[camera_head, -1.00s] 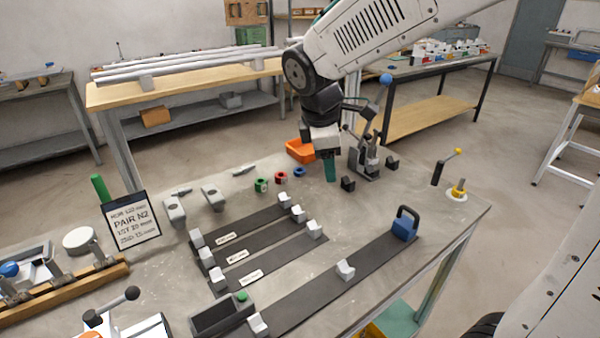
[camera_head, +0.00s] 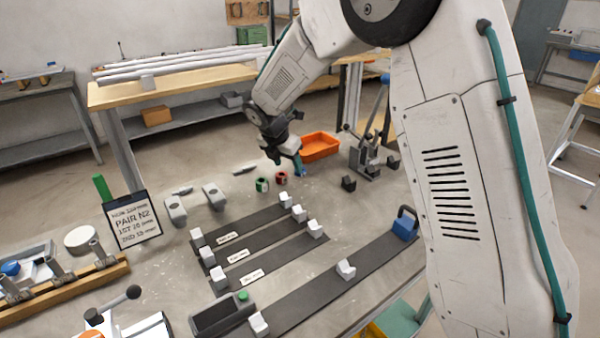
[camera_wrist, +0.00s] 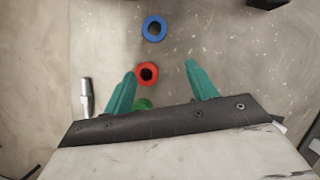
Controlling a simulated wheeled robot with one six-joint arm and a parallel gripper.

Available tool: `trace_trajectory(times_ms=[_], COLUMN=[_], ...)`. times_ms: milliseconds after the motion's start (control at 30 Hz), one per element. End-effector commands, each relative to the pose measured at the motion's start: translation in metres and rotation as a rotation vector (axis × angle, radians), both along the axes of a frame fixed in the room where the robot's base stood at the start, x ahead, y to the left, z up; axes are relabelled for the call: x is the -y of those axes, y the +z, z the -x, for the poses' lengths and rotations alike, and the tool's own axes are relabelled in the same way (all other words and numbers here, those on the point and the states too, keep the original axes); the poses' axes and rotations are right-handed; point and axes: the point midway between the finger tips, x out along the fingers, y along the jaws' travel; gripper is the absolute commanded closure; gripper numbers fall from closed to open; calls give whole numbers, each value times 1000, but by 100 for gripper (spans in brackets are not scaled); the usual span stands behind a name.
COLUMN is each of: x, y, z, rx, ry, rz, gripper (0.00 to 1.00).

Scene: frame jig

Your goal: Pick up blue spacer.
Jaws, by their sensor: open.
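The blue spacer (camera_wrist: 155,29) is a small ring lying on the grey bench, beyond my fingertips in the wrist view. In the head view the blue spacer (camera_head: 302,172) is partly hidden by my gripper (camera_head: 298,163). My gripper (camera_wrist: 160,75) has its two teal fingers apart with nothing held. The red spacer (camera_wrist: 147,73) shows between the fingers in the wrist view, on the bench below; it also shows in the head view (camera_head: 281,178). The green spacer (camera_wrist: 142,104) is mostly hidden behind the gripper body; it is clear in the head view (camera_head: 262,185).
An orange bin (camera_head: 320,147) stands behind the spacers. A grey toggle clamp (camera_head: 368,158) and a small black block (camera_head: 348,183) are to the right. A metal pin (camera_wrist: 87,97) lies left of the fingers. Dark rails with white blocks (camera_head: 285,199) lie in front.

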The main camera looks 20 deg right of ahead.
Motion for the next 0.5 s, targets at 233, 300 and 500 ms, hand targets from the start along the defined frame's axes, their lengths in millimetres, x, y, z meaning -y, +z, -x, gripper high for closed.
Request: trace_trajectory(times_ms=[233,300,500], x=[21,23,35], y=[0,0,-10], z=[-18,-20,-28], rx=[0,0,-5], ry=[-1,-1,-2], rz=[0,-1,0], gripper=[43,43,43])
